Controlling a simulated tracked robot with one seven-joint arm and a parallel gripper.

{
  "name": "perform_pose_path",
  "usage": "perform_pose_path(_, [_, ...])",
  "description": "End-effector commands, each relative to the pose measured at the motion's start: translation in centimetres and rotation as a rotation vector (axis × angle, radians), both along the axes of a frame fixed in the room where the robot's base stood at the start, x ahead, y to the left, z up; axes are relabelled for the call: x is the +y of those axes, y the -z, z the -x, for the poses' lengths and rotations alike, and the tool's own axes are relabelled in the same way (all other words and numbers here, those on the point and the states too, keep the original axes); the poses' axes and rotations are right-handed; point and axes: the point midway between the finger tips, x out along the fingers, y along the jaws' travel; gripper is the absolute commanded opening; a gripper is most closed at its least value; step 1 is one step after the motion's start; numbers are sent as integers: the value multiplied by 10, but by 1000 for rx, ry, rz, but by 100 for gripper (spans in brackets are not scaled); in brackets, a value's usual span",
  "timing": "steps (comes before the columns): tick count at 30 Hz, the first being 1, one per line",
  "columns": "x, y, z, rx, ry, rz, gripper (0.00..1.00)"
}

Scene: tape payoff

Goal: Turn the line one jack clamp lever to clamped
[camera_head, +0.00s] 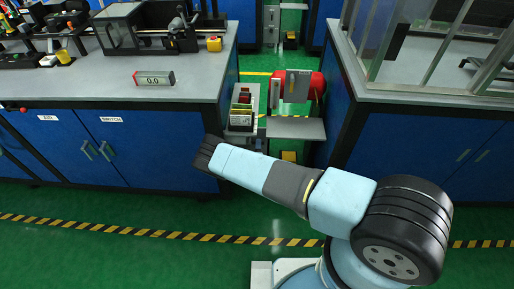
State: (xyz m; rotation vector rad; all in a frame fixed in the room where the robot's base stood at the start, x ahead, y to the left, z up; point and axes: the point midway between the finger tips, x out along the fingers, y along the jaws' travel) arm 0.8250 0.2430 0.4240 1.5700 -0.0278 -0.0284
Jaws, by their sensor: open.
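I cannot pick out the line one jack clamp lever for certain, nor its position. In the gap between two blue benches, a red rounded body (316,86) with grey plates (297,86) at its left sits above a grey shelf (296,128). To its left stands a narrow grey rack (241,121) with small red and dark items. My light blue arm reaches left across the front of this gap. The dark ribbed end of its visible link lies by the left bench's corner. No gripper fingers show.
A glazed enclosure (440,50) stands on the right bench. Yellow-black striped tape (120,231) crosses the open green floor in front.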

Motion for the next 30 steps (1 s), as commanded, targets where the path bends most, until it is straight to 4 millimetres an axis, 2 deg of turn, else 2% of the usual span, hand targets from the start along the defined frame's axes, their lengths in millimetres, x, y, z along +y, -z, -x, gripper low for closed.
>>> perform_pose_path(3, [0, 0, 0, 0, 0, 0, 42])
perform_pose_path(16, [0, 0, 0, 1, 0, 0, 0])
perform_pose_path(28, [1, 1, 1, 2, -1, 1, 0])
perform_pose_path(29, [11, 1, 1, 2, -4, -2, 0])
perform_pose_path(30, [7, 1, 2, 2, -4, -1, 0])
